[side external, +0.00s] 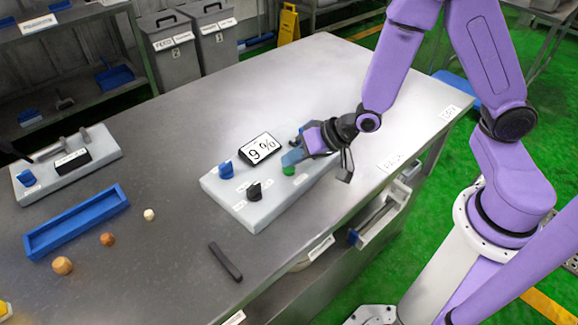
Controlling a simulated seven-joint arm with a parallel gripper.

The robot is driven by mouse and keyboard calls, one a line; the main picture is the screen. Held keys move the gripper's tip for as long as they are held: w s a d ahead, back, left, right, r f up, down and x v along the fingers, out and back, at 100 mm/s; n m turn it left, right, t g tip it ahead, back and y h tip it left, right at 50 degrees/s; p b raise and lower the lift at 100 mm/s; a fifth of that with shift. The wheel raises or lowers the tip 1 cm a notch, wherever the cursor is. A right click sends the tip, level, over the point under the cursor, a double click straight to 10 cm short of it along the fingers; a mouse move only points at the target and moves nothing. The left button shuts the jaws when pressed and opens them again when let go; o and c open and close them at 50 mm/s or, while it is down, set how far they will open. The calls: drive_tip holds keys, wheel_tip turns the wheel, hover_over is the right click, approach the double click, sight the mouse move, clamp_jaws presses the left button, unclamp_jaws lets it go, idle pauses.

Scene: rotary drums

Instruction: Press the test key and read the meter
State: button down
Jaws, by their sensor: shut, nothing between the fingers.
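The light grey panel (241,206) lies on the metal table. A meter (261,149) with a white face stands on its back part and shows "9 %". A green key (289,170) sits on the panel to the lower right of the meter, partly covered by the blue fingertips. My gripper (292,158) is shut, with its fingertips at or just above the green key; I cannot tell whether they touch it. A blue knob (225,170) and a black knob (254,191) are on the panel's left part. Small labels beside them are too small to read.
A dark bar (225,261) lies in front of the panel. A blue tray (77,222), several small balls (149,214) and a second grey panel (100,151) are at the left. The table behind the meter is clear. An open drawer (384,214) juts from the front edge.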

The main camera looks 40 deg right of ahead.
sight(294, 168)
drive_tip(key=shift+r, duration=0.7)
drive_tip(key=shift+r, duration=2.5)
drive_tip(key=s+d+r+n+g+h, duration=0.1)
drive_tip(key=s+d+r+n+g, duration=0.1)
drive_tip(key=s, duration=0.5)
drive_tip(key=s+d+r+n+g+h, duration=0.2)
drive_tip(key=s+d+n, duration=0.2)
drive_tip(key=s+n, duration=0.3)
drive_tip(key=s+d+r+n+g+h, duration=0.2)
drive_tip(key=s+n, duration=0.3)
drive_tip(key=s, duration=0.4)
drive_tip(key=shift+s+d+g, duration=0.25)
drive_tip(key=shift+d+g, duration=0.35)
drive_tip(key=shift+d, duration=0.2)
